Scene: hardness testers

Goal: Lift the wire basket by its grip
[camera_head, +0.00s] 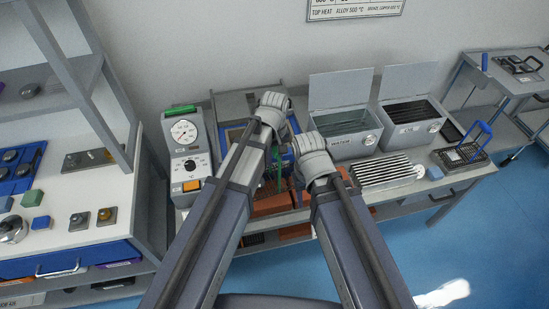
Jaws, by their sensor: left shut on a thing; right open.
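My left gripper (276,150) is over the middle of the bench, its fingers mostly hidden by its wrist. It is shut on a narrow green piece (282,178), which looks like the grip of a dark mesh basket; the arms hide most of that basket. My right gripper (298,166) is open, just right of the left one, its fingertips largely hidden behind its wrist. Another dark wire basket (460,156) with a raised blue grip (485,133) stands at the right end of the bench, away from both grippers.
A dial tester (186,150) stands left of my arms. Two grey open-lidded boxes (343,130) (410,118) stand right of them, behind a ribbed metal rack (386,171). A shelf unit (70,190) is at the left. Blue floor (450,240) is clear at the lower right.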

